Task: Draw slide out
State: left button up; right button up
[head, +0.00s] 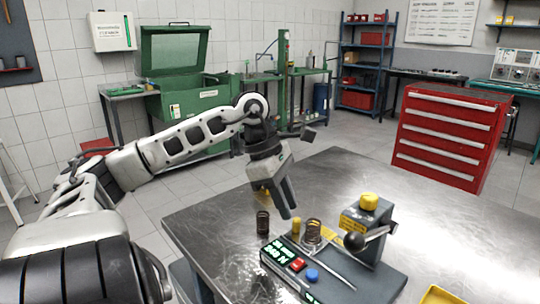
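My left gripper (287,208) hangs over the near left part of the steel table, fingers pointing down. It is above and behind a grey bench device (368,275) with a lit green display (278,251), a red button (298,264) and a blue button (312,275). The fingers overlap in this view, so their gap is hidden. A dark coil spring (263,222) stands on the table left of the device. Another brown spring (313,231) stands on the device. I cannot tell which part is the slide. My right gripper is out of view.
The device has a black ball lever (354,242), a yellow knob (369,201) and a small yellow cylinder (296,226). A yellow tray (438,295) is at the front right. The steel table (460,240) is clear at right. A red drawer cabinet (450,135) stands behind.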

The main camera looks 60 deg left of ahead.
pick_arm(q)
jog(key=v, duration=1.2)
jog(key=shift+a+r+b, duration=0.2)
jog(key=shift+b, duration=0.1)
jog(key=shift+s, duration=0.1)
